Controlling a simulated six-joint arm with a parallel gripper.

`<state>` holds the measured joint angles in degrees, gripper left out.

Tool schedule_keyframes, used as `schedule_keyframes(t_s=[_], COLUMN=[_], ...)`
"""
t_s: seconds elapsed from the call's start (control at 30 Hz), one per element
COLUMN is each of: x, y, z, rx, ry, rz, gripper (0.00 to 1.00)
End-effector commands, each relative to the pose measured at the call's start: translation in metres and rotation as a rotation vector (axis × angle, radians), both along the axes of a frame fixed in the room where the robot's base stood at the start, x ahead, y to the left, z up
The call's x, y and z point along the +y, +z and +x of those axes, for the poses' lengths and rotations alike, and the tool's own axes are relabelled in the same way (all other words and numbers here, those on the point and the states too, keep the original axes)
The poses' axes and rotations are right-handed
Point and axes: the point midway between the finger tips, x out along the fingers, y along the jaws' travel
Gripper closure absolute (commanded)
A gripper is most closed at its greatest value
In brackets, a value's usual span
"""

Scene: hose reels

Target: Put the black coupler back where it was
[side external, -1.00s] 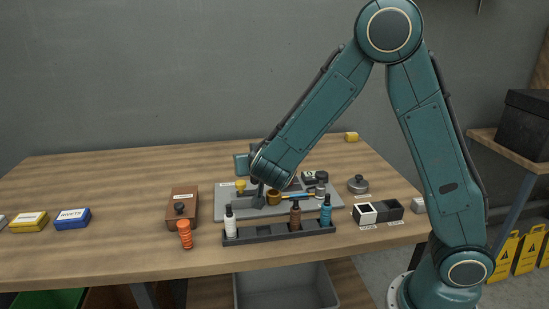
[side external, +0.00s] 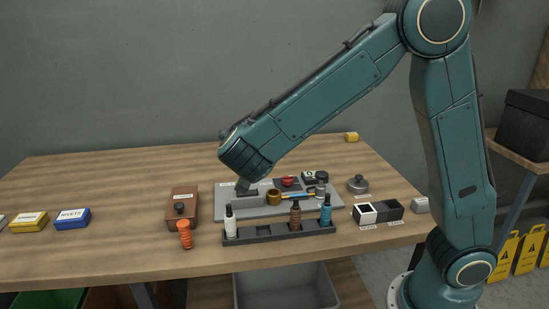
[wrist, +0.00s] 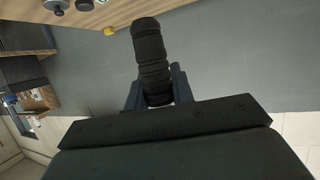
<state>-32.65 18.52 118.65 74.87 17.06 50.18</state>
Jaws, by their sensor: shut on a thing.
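The black coupler (wrist: 150,55) is a dark ribbed cylinder between my fingers in the wrist view. My gripper (wrist: 156,88) is shut on it, and the coupler sticks out past the fingers.
A red piece (side external: 288,181), a brass ring (side external: 273,197) and a black box (side external: 315,177) are on the tray. A bottle rack (side external: 265,238) stands in front, with a brown box (side external: 176,216) and orange ribbed cylinder (side external: 185,235) left.

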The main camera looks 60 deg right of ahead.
Motion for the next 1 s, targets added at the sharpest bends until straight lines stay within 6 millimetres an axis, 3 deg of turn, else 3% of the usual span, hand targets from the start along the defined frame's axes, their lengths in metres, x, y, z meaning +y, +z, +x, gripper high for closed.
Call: schedule_keyframes(t_s=[0.23, 0.6, 1.0], x=[0.000, -0.001, -0.001], y=[-0.025, -0.093, -0.151], z=[0.000, 0.000, 0.000], rx=[0.005, 0.007, 0.005], ry=[0.001, 0.001, 0.001], rz=[-0.003, -0.003, -0.001], gripper=[1.00, 1.00, 1.00])
